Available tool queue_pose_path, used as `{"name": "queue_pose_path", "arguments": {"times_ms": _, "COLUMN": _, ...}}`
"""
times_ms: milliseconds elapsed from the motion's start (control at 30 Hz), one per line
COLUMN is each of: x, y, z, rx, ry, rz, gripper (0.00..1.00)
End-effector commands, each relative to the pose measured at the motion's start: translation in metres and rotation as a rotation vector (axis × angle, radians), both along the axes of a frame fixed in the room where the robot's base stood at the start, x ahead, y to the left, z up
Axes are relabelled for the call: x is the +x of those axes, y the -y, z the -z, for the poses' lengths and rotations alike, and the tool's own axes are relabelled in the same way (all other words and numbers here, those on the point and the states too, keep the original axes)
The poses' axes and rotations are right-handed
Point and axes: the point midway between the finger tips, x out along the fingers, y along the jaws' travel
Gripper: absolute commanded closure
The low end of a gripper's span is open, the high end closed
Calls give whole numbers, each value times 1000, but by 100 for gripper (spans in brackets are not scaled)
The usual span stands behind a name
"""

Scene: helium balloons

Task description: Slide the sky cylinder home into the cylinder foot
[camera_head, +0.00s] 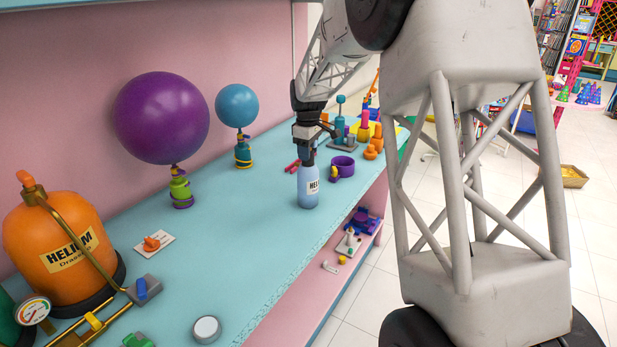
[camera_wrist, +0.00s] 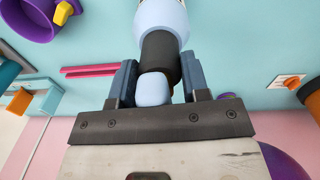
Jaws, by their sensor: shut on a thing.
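In the wrist view the fingers (camera_wrist: 158,82) flank the black neck and a pale blue knob, with the cylinder's body (camera_wrist: 163,17) beyond. A purple round cup-like holder with a yellow knob, seemingly the cylinder foot (camera_head: 342,166), stands just behind and right, apart from the cylinder. It also shows in the wrist view (camera_wrist: 32,25).
Red-pink sticks (camera_head: 292,165) lie behind the cylinder. An orange helium tank (camera_head: 65,240), a purple balloon (camera_head: 160,118) and a blue balloon (camera_head: 237,105) stand left. Several pegged parts (camera_head: 345,143) crowd the far end. The counter left of the cylinder is mostly clear.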

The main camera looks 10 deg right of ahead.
Motion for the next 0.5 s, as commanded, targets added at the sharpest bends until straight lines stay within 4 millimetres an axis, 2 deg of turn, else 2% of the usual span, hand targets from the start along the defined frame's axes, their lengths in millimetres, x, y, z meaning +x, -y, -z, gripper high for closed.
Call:
{"name": "queue_pose_path", "arguments": {"times_ms": 33, "x": -5, "y": 1, "z": 22, "rx": 1, "ry": -31, "rz": 1, "gripper": 100}}
{"name": "queue_pose_path", "arguments": {"times_ms": 500, "x": -5, "y": 1, "z": 14, "rx": 1, "ry": -34, "rz": 1, "gripper": 100}}
